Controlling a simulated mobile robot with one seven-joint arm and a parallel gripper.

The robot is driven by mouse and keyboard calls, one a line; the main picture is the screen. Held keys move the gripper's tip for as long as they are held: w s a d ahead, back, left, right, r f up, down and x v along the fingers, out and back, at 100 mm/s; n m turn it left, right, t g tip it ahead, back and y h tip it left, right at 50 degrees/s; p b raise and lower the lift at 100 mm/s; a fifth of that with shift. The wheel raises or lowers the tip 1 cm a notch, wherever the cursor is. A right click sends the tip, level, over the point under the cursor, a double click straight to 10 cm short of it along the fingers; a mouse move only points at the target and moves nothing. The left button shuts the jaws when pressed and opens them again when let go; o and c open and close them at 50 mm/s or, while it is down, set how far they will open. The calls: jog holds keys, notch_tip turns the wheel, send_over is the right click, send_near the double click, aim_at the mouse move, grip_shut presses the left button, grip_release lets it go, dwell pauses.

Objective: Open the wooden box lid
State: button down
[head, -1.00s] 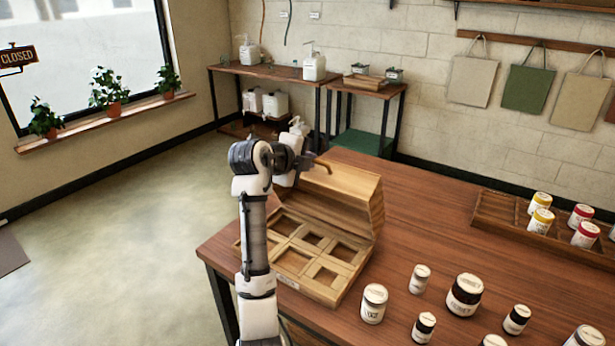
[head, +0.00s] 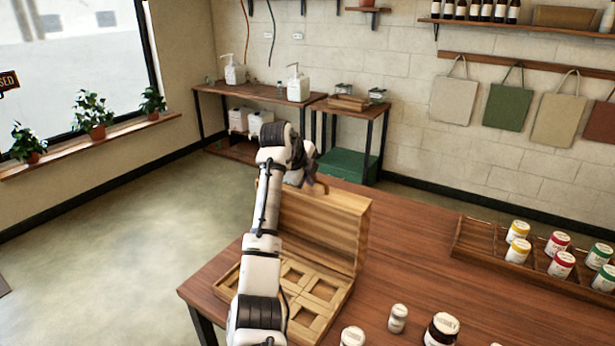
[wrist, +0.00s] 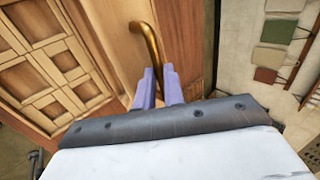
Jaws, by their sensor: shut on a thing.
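The wooden box (head: 338,290) stands on the table's left part, and its base shows several square compartments. Its lid (head: 320,222) stands raised, roughly upright along the back of the base. A brass handle (wrist: 148,48) sticks out from the lid; its end shows in the head view (head: 323,184). My gripper (wrist: 159,84) is shut on the handle, its two purple fingers around the lower part in the wrist view.
White jars (head: 397,318) and a dark jar (head: 441,330) stand right of the box. A wooden tray (head: 468,240) with colored jars lies at the right. The tabletop behind the box's right side is clear.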

jog(key=shift+r, duration=0.15)
jog(key=c, duration=1.5)
grip_release()
jog(key=b+v, duration=0.4)
jog(key=v, duration=0.9)
jog(key=shift+s+r+b, duration=0.25)
jog(key=shift+r+b, duration=0.05)
jog(key=shift+b, duration=0.05)
